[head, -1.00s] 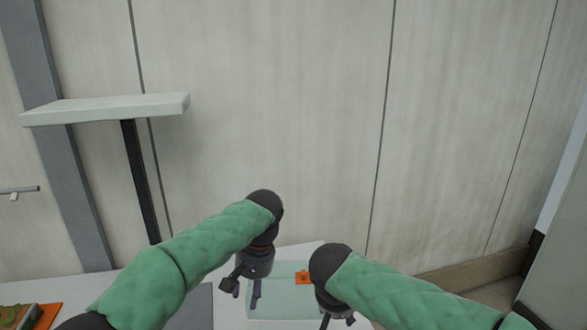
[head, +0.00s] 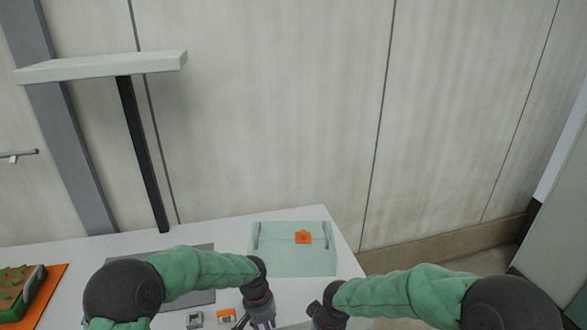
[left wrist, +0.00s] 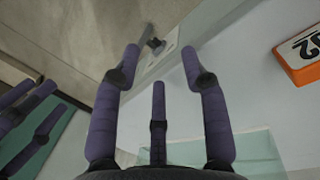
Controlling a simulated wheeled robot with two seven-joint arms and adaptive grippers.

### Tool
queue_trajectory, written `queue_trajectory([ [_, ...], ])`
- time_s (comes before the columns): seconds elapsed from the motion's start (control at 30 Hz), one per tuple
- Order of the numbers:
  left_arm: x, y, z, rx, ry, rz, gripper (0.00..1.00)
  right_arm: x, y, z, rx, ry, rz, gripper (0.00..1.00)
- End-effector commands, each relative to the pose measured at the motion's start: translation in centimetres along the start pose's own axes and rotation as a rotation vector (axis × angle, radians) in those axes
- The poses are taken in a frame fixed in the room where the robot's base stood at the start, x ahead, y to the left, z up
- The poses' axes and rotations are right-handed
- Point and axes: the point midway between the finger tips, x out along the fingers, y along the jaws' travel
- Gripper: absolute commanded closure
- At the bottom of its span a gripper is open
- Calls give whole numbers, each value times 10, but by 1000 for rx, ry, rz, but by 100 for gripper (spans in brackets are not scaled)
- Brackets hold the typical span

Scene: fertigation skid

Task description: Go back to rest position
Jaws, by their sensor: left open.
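My left gripper (head: 262,322) is low in the head view, over the front of the white table, left of my right gripper. In the left wrist view my left gripper (left wrist: 160,60) has its dark purple fingers spread, with nothing between them. My right gripper (head: 325,322) is at the bottom edge of the head view, its fingers mostly cut off. Purple fingers of my right gripper (left wrist: 38,115) show at the left of the left wrist view, apart from one another and seemingly empty. Both forearms are green-sleeved and lie low across the picture.
A pale green clear box (head: 285,262) with an orange tag (head: 303,237) stands behind the grippers. Small blocks, one grey (head: 194,320) and one orange-edged (head: 227,317), lie near my left gripper. A planted tray (head: 22,290) is far left. A shelf (head: 100,66) juts out above.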

Motion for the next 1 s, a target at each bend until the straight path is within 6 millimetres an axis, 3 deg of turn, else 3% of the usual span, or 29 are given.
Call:
queue_trajectory([
  [0.03,38,-4,14,-12,-14,36,56,34,4,17,21,-31,-36,56],
  [0.1,80,-6,31,-29,-10,88,56,70,5,37,49,-51,-89,56],
  [0.3,177,-13,94,-118,19,200,56,156,14,100,171,-78,-195,56],
  [0.4,213,-17,130,-177,39,230,56,190,19,133,239,-81,-218,56],
  [0.53,241,-22,170,-241,65,240,56,220,26,171,316,-80,-220,56],
  [0.7,256,-27,201,-291,89,232,56,237,33,200,369,-77,-204,56],
  [1.0,257,-28,208,-300,98,228,59,240,34,206,379,-74,-198,59],
])
